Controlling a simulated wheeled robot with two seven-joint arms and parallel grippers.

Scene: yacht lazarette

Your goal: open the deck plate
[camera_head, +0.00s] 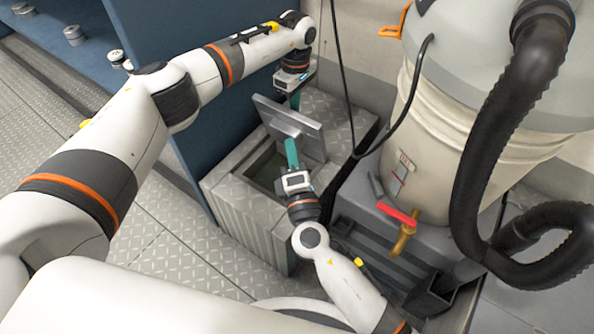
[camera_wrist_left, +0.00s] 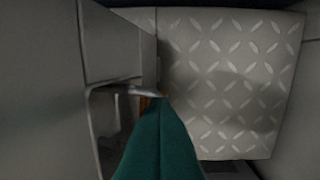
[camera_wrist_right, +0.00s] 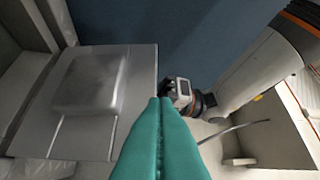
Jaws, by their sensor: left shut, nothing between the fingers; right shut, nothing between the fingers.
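The deck plate (camera_head: 285,122) is a grey metal lid, raised and tilted up over the square dark opening (camera_head: 264,168) of a metal-topped box. Its face with a raised square panel fills the left of the right wrist view (camera_wrist_right: 92,85). My right gripper (camera_head: 291,150) is shut and empty, its teal fingers close in front of the plate's lower part; I cannot tell if they touch it. My left gripper (camera_head: 295,101) is shut and empty behind the plate's upper right edge. The left wrist view shows its teal fingers (camera_wrist_left: 158,120) before a diamond-tread surface (camera_wrist_left: 230,85).
A large cream tank (camera_head: 420,145) with a red-handled brass tap (camera_head: 403,228) and a thick black hose (camera_head: 465,170) stands close on the right. A dark cable hangs behind the box. A blue panel (camera_head: 190,50) stands at the left. Tread flooring (camera_head: 165,240) is clear at front left.

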